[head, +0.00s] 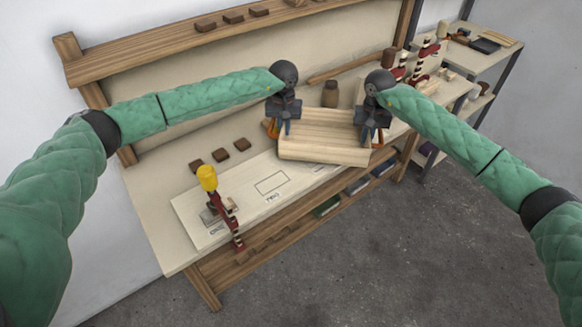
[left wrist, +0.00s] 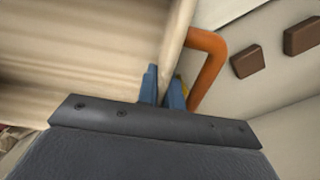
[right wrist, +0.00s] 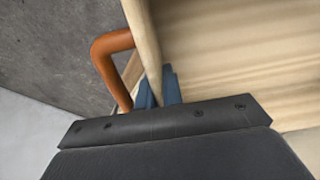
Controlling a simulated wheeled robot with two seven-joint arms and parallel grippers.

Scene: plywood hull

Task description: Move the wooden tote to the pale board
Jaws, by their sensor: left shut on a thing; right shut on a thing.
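The wooden tote (head: 322,148) is a pale open box with orange handles at its ends. It is between my grippers over the right part of the bench; whether its bottom touches anything is hidden. My left gripper (head: 287,128) is shut on its left end wall, beside the orange handle (left wrist: 208,65) in the left wrist view. My right gripper (head: 368,135) is shut on its right end wall, beside the other orange handle (right wrist: 105,65). The pale board (head: 245,192) lies left of the tote, with a drawn rectangle; the tote overlaps its right end in view.
A red clamp with a yellow top (head: 207,178) stands at the board's left end. Several brown blocks (head: 220,155) lie behind the board. A brown jar (head: 330,94) stands behind the tote. Striped clamps (head: 410,68) are at the right.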

